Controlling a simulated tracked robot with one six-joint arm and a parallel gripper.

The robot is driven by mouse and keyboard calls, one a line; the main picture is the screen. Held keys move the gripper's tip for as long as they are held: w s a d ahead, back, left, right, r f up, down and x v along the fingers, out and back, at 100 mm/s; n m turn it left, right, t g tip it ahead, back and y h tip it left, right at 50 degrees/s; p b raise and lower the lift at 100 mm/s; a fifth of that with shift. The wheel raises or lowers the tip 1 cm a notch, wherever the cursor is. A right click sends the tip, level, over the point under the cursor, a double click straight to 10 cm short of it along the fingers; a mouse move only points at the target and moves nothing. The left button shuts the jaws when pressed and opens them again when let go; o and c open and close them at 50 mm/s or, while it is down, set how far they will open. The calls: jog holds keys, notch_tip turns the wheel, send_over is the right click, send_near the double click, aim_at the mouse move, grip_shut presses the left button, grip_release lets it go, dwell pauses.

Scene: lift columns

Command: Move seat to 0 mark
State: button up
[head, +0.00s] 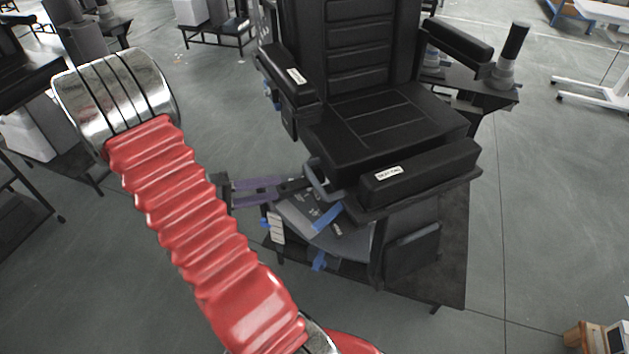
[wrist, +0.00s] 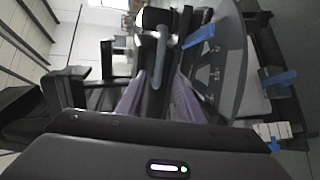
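The black seat (head: 385,125) with a tall back and two padded armrests stands on a low dark base right of centre in the head view. A grey curved handle (head: 322,180) sticks out under its near left edge; it shows in the wrist view (wrist: 159,62) too. Below is a grey dial plate (head: 313,222) with small marks and blue tape, also in the wrist view (wrist: 222,70); the digits are too small to read. My gripper (head: 290,187) has purple fingers, apart, pointing at the handle. The handle lies between their lines; contact is unclear.
A dark platform (head: 452,250) carries the seat. A post with a dark top (head: 508,55) stands behind right. Dark benches stand at the left, and a white-legged table (head: 600,80) at far right. Open grey floor lies around the platform.

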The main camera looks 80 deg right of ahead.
aim_at(315, 181)
jog(key=shift+s+d, duration=0.1)
jog(key=x, duration=1.3)
jog(key=shift+s+d+f, duration=0.1)
jog(key=shift+s+d, duration=0.05)
jog(key=shift+s, duration=0.05)
grip_shut()
dwell(0.5)
